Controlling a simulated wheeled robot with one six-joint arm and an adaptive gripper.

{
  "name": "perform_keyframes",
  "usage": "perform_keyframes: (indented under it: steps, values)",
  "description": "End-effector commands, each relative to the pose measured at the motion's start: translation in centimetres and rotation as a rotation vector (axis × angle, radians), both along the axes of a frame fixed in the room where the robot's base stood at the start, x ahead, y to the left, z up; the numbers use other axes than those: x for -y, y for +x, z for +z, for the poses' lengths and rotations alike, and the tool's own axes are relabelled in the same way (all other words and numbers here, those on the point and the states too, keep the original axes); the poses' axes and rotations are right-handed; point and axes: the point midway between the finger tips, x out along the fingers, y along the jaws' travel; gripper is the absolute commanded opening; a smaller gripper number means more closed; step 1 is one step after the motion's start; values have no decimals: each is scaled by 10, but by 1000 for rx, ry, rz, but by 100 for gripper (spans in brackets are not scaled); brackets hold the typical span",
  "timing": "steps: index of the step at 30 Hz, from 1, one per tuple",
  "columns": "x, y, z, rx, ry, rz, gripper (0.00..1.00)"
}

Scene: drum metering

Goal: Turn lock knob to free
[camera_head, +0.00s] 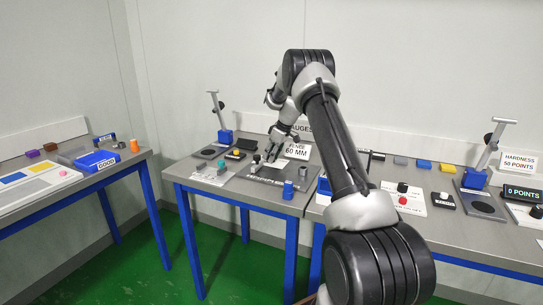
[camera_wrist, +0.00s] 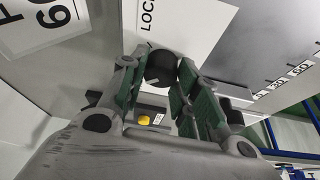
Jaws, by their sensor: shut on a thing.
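A round black knob (camera_wrist: 161,66) shows between the fingertips of my gripper (camera_wrist: 162,75) in the wrist view. The two green-padded fingers are shut on it from both sides. A white plate (camera_wrist: 190,25) beside the knob carries lettering that starts "LOC"; the rest is cut off or hidden. In the head view my gripper (camera_head: 272,156) reaches down over the middle table, near the sign reading "60 MM" (camera_head: 297,151). The knob's turn position cannot be made out, and it is too small to tell apart in the head view.
A grey scale strip (camera_wrist: 290,75) with numbers lies right of the knob. A yellow button (camera_wrist: 144,120) shows below it. More fixtures, including a points display (camera_head: 524,193), fill the right table.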

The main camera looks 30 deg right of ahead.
Motion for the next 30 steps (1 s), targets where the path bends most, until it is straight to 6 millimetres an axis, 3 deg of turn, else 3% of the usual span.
perform_keyframes:
  steps: [22,23,24,26,30]
  values:
    - [1,0,0,-1,-1,87,7]
    - [1,0,0,-1,-1,87,35]
    - [1,0,0,-1,-1,87,42]
    - [1,0,0,-1,-1,87,53]
    - [1,0,0,-1,-1,87,53]
